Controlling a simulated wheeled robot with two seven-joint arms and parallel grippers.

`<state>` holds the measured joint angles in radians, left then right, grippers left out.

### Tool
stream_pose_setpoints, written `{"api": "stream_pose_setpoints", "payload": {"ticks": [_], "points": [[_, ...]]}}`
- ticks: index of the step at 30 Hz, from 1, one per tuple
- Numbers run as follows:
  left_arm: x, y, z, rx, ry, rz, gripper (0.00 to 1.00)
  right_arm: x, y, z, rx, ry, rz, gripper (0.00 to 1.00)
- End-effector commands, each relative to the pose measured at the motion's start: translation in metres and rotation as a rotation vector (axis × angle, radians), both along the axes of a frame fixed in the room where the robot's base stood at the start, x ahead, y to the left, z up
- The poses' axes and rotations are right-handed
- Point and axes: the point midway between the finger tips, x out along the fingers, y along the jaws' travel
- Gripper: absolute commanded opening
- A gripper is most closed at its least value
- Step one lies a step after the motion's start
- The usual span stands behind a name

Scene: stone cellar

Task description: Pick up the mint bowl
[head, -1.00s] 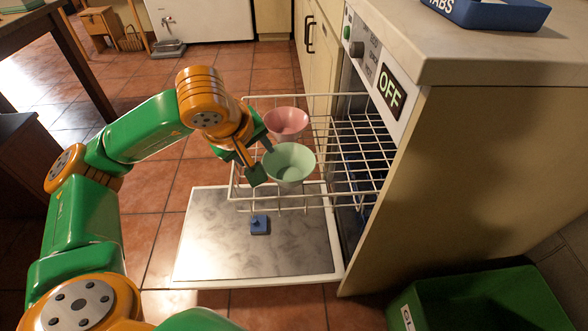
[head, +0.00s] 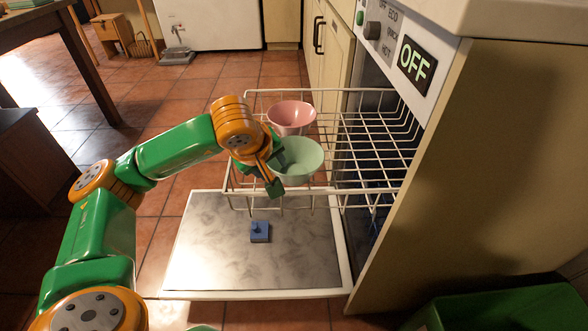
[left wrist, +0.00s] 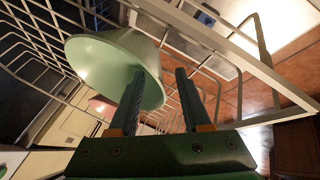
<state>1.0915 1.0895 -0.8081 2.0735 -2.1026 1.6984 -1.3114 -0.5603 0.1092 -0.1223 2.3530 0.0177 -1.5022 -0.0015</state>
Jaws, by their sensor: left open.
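The mint bowl (head: 300,160) sits in the pulled-out white wire rack (head: 345,190) of the dishwasher. My left gripper (head: 277,172) is open at the bowl's left side, with one green finger in front of its near left edge. In the left wrist view the bowl (left wrist: 108,62) lies beyond the fingers (left wrist: 158,88). One finger overlaps the bowl, and part of its rim shows in the gap between the fingers. I cannot tell whether either finger touches it. My right gripper is out of view.
A pink bowl (head: 291,117) sits just behind the mint bowl in the rack. The open dishwasher door (head: 205,262) lies below, with a small blue object (head: 260,232) on it. The dishwasher panel reads OFF (head: 415,64). A green bin (head: 500,310) stands at the lower right.

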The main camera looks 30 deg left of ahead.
Motion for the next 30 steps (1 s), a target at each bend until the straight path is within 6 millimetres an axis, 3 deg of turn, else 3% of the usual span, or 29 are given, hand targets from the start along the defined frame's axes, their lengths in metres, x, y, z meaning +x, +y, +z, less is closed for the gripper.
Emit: {"api": "stream_pose_setpoints", "payload": {"ticks": [7,12,13,30], "points": [[0.0019,0.0003,-0.0023,0.000,-0.001,-0.001,0.48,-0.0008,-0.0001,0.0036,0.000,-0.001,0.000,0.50],[0.0017,0.0004,-0.0022,0.000,-0.001,-0.001,0.02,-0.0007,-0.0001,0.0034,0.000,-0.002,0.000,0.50],[0.0017,0.0004,-0.0022,0.000,-0.001,-0.001,0.00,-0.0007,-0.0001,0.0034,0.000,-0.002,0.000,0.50],[0.0016,0.0005,-0.0023,0.001,0.000,-0.001,0.00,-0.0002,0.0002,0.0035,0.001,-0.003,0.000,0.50]]}}
